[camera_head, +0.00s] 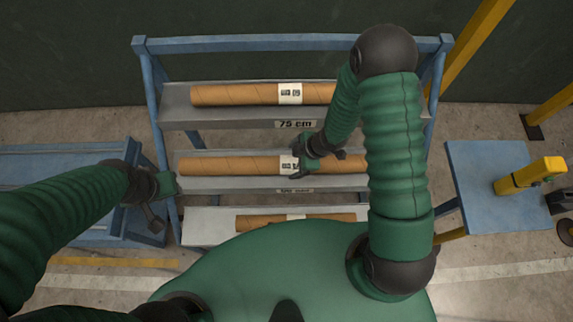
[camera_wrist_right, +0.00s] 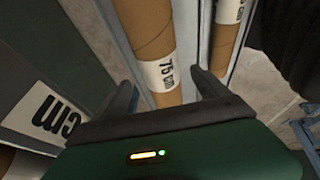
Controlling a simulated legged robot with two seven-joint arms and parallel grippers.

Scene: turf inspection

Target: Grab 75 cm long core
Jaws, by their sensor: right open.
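A brown cardboard core (camera_head: 230,164) with a white label lies on the rack's middle shelf. In the right wrist view this core (camera_wrist_right: 146,32) carries a label reading 75 cm. My right gripper (camera_head: 318,165) is open just above it, near its label, and covers part of it. In the wrist view the label lies ahead of the open jaws (camera_wrist_right: 168,88), and nothing is gripped. My left gripper (camera_head: 155,198) hangs at the rack's left side, away from the cores; its jaw opening is unclear.
The blue-framed rack (camera_head: 290,43) also holds a core (camera_head: 235,94) on the top shelf, above a 75 cm sign (camera_head: 295,124), and a shorter core (camera_head: 262,222) on the bottom shelf. A blue bench (camera_head: 60,165) stands left; a blue table (camera_head: 480,165) with a yellow tool (camera_head: 530,175) stands right.

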